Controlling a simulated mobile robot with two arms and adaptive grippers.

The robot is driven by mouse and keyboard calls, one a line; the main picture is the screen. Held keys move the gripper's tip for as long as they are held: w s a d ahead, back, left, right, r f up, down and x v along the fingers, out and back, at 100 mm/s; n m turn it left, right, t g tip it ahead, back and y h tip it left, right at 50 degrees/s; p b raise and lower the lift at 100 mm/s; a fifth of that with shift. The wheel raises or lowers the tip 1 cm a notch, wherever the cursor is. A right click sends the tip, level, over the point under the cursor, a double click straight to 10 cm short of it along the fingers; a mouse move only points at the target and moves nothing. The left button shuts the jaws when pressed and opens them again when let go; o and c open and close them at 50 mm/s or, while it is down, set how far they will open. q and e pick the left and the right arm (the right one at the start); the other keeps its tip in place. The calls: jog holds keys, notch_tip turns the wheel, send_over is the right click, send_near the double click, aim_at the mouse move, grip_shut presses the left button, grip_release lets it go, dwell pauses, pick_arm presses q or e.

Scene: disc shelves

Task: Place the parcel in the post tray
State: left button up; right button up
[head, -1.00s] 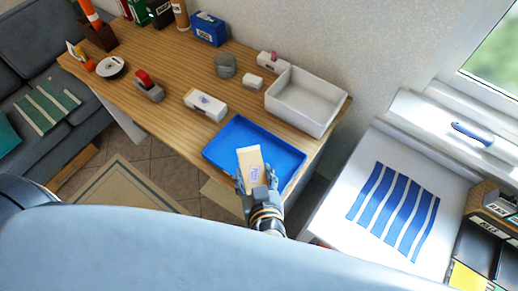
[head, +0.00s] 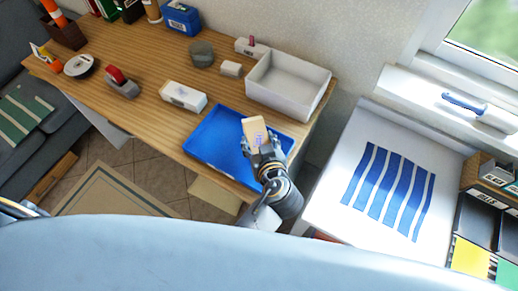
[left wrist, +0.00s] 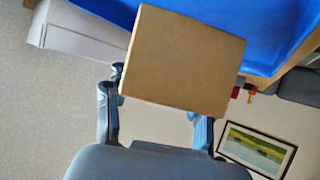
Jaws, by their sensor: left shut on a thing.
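The parcel is a small tan box (head: 253,128) with a printed mark on its face. My left gripper (head: 264,150) is shut on its near end and holds it tilted over the right part of an empty blue tray (head: 213,143). I cannot tell the exact height above the tray floor. In the left wrist view the parcel (left wrist: 187,60) fills the middle, between my left gripper's fingers (left wrist: 157,112), and the blue tray (left wrist: 268,32) lies beyond it. My right gripper is not in view.
A deep white tray (head: 322,98) stands on the wooden desk (head: 145,65) behind the blue tray. A white box (head: 183,96) and a red-topped tape dispenser (head: 121,84) lie to the left. A white surface with blue stripes (head: 385,190) is at the right.

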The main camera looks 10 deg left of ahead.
pick_arm(q)
jog(key=f+b, duration=0.1)
jog(key=f, duration=0.1)
jog(key=w+f+b, duration=0.1)
jog(key=f+b, duration=0.1)
jog(key=shift+f, duration=0.1)
jog(key=o, duration=0.8)
jog(key=shift+s+f, duration=0.1)
jog(key=o, duration=0.5)
